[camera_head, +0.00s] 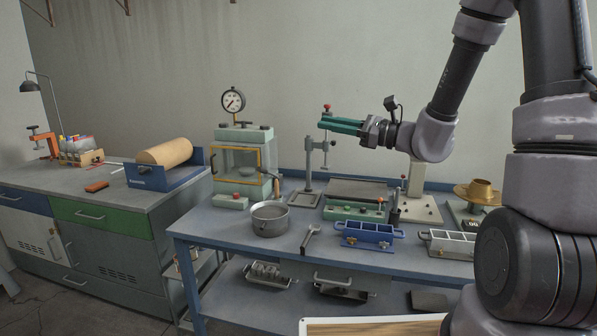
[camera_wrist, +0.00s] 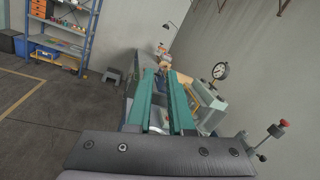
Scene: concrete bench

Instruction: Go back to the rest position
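My gripper (camera_head: 322,121) is raised above the back of the blue-framed bench (camera_head: 232,236) in the head view, its green fingers pointing left. In the wrist view the two fingers of my gripper (camera_wrist: 161,74) stand apart with a clear gap, and nothing is held between them. The fingers are near the small stand with a red knob (camera_head: 309,165); I cannot tell the exact distance in depth. In the wrist view this red-knobbed stand (camera_wrist: 268,138) is to the right of the fingers.
The bench carries a metal pot (camera_head: 270,219), a glazed press with a dial gauge (camera_head: 233,100), a blue mould (camera_head: 368,234), a grey mould (camera_head: 450,243) and a brass-coloured pan (camera_head: 478,192). A roll in a blue holder (camera_head: 165,152) is on the left cabinet. Air above the bench's left part looks free.

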